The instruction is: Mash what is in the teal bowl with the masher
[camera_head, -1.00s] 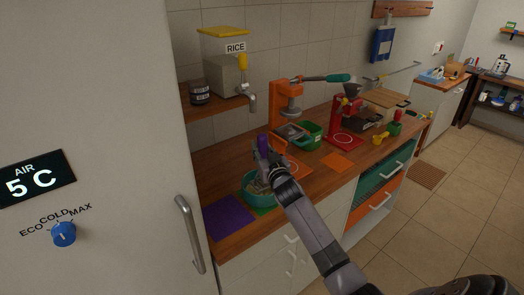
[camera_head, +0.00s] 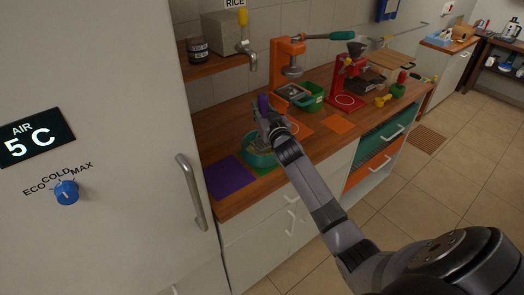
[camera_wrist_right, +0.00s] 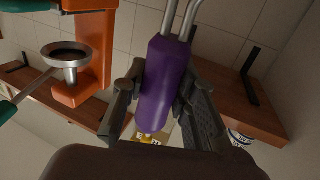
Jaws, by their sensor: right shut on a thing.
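The teal bowl (camera_head: 255,160) stands on the wooden counter, on or beside a green mat (camera_head: 262,171). My right gripper (camera_head: 267,120) is just above the bowl and hides part of it. It is shut on the purple handle of the masher (camera_head: 263,102), which also shows between the fingers of my right gripper (camera_wrist_right: 160,105) in the right wrist view. Metal rods (camera_wrist_right: 180,18) run from the handle out of that view. The masher's head and the bowl's contents are too hidden to tell. My left gripper is not in view.
A purple mat (camera_head: 229,177) lies left of the bowl. An orange press (camera_head: 288,62), a green container (camera_head: 312,97) and a red machine (camera_head: 347,88) stand farther along the counter. The fridge door (camera_head: 110,90) closes off the left side.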

